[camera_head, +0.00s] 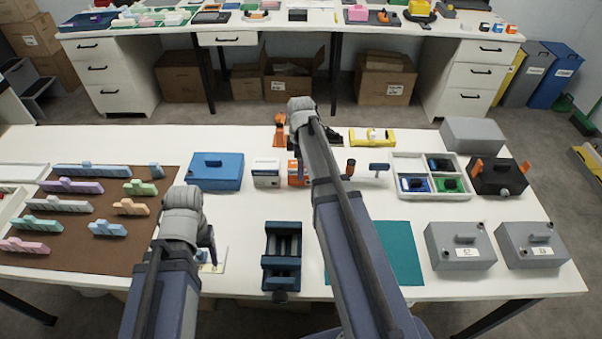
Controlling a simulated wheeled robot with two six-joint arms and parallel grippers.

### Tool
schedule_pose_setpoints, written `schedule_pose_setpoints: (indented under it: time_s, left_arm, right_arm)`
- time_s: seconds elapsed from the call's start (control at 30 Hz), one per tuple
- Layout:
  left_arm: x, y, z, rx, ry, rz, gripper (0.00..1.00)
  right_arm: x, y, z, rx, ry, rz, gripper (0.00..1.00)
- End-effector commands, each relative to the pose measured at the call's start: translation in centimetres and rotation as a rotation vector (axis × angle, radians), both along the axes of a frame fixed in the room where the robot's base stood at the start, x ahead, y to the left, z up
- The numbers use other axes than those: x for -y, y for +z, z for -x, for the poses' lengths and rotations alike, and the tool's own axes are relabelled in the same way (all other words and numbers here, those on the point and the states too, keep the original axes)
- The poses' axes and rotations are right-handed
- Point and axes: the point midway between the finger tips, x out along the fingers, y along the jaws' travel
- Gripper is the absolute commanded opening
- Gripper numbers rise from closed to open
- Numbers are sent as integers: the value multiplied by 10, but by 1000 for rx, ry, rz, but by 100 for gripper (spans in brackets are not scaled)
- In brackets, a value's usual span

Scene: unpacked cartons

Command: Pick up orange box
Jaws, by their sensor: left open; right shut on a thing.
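The orange box (297,177) is a small orange and white carton near the middle of the table, right of a white box. My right arm reaches over it and covers its right side. My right gripper (295,156) is mostly hidden behind its own arm; it is shut on the orange box, at the box's top. Whether the box is off the table cannot be told. My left gripper (211,254) is open, low at the front of the table above a small pale plate, and largely hidden by its wrist.
A white box (266,173) and a blue case (216,171) stand left of the orange box. An orange object (280,131) stands behind it. A divided white tray (431,155) and grey cases (460,246) are to the right.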

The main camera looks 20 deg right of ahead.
Motion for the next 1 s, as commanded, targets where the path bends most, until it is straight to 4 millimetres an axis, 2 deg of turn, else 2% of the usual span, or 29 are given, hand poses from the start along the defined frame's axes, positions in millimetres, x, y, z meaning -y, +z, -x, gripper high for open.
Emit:
schedule_pose_setpoints:
  time_s: [0.03,0.1,0.57,0.77,1.0]
  left_arm:
    - [0,0,0,0,0,0,64]
    - [0,0,0,0,0,0,64]
    - [0,7,0,0,0,0,64]
    - [0,27,0,0,0,0,64]
    - [0,63,0,0,0,0,64]
  right_arm:
    - [0,0,0,0,0,0,8]
    - [0,0,0,0,0,0,0]
    - [0,7,0,0,0,0,0]
    - [0,26,0,0,0,0,0]
    - [0,63,0,0,0,0,0]
